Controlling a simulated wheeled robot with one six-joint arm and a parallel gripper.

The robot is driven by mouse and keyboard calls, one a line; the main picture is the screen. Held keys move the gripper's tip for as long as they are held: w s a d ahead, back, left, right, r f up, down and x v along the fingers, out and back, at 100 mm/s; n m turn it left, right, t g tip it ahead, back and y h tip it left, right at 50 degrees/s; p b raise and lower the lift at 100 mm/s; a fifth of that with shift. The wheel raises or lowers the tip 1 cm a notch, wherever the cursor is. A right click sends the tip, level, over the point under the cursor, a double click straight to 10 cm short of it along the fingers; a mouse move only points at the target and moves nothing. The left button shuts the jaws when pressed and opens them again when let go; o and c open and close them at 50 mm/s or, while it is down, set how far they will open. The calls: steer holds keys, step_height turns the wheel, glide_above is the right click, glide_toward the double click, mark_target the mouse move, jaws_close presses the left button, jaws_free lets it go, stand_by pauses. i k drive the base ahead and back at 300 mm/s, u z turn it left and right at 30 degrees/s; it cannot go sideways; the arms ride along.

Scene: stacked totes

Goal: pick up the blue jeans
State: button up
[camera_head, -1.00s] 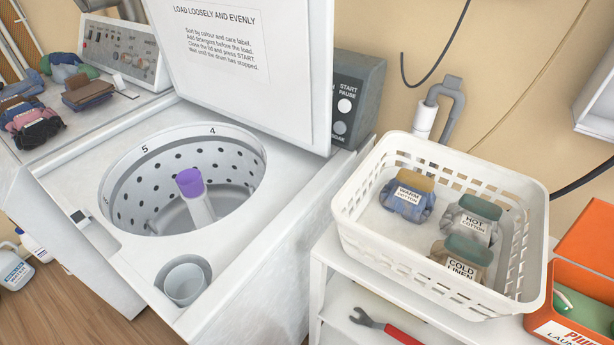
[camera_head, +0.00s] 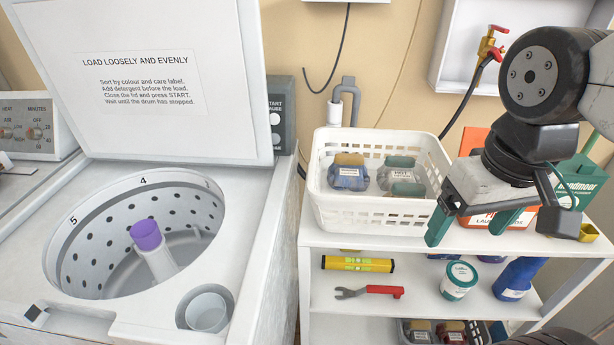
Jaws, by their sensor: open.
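A blue folded garment bundle with a tan top (camera_head: 348,172) lies in the left part of a white slotted basket (camera_head: 365,213). It is the bluest garment visible, but I cannot tell for certain that it is the jeans. My gripper (camera_head: 472,225) has its green-tipped fingers apart with nothing seen between them. It hangs at the right, over the right end of the shelf and right of the basket. Its left finger overlaps the basket's right edge in the picture.
Grey bundles with green tops (camera_head: 398,172) share the basket. The open washer (camera_head: 130,235) fills the left, its lid (camera_head: 140,80) upright. A green box (camera_head: 582,185) and an orange box (camera_head: 475,142) stand near my gripper. Lower shelves hold a red-handled wrench (camera_head: 372,291) and a yellow level (camera_head: 358,264).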

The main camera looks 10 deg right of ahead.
mark_target(349, 171)
steer(key=u, duration=0.55)
steer(key=k, duration=1.05)
steer(key=z, duration=0.6)
steer(key=i, duration=1.35)
steer(key=u, duration=0.35)
